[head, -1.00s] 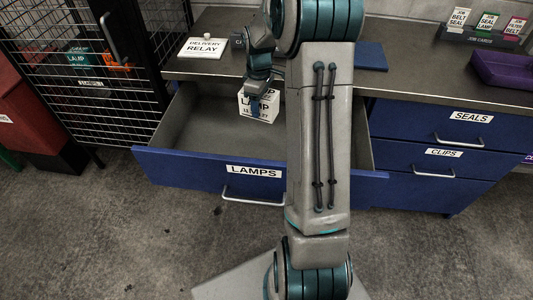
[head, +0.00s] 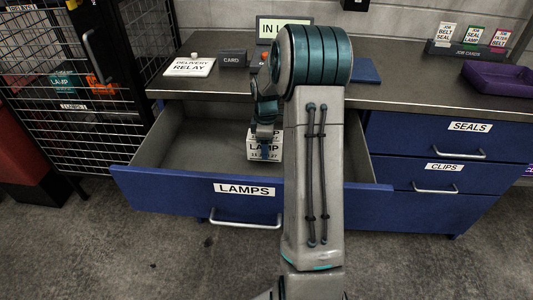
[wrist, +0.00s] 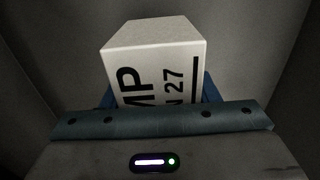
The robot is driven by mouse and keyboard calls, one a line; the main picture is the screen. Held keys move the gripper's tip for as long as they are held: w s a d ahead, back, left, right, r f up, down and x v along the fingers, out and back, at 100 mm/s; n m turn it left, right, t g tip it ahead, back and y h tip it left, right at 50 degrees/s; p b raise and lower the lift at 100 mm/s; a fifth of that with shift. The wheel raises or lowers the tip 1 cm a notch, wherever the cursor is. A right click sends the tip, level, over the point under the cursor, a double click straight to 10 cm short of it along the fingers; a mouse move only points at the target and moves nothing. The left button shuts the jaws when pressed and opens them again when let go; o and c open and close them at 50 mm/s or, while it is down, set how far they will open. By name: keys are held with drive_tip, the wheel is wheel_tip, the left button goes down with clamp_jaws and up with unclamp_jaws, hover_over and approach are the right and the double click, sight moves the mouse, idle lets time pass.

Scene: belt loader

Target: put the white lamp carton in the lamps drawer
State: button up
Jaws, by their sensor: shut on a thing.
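The white lamp carton (head: 265,152), with black LAMP lettering, is inside the open lamps drawer (head: 150,180) in the head view. My gripper (head: 265,138) points down and is shut on the carton. In the wrist view the carton (wrist: 155,60) sits between the blue fingers, with grey drawer walls around it. The drawer is blue-fronted, pulled out and labelled LAMPS. I cannot tell whether the carton touches the drawer floor. My arm hides the right part of the drawer.
Closed seals (head: 470,127) and clips (head: 444,167) drawers are at the right. The counter above holds a delivery relay card (head: 190,67), a job cards rack (head: 465,50) and a purple tray (head: 498,76). A wire cage (head: 60,70) stands at the left.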

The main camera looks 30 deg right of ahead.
drive_tip(key=shift+f, duration=1.55)
drive_tip(key=shift+f, duration=0.1)
drive_tip(key=shift+f+b, duration=0.15)
drive_tip(key=shift+b, duration=0.15)
drive_tip(key=o, duration=1.2)
drive_tip(key=shift+c, duration=0.2)
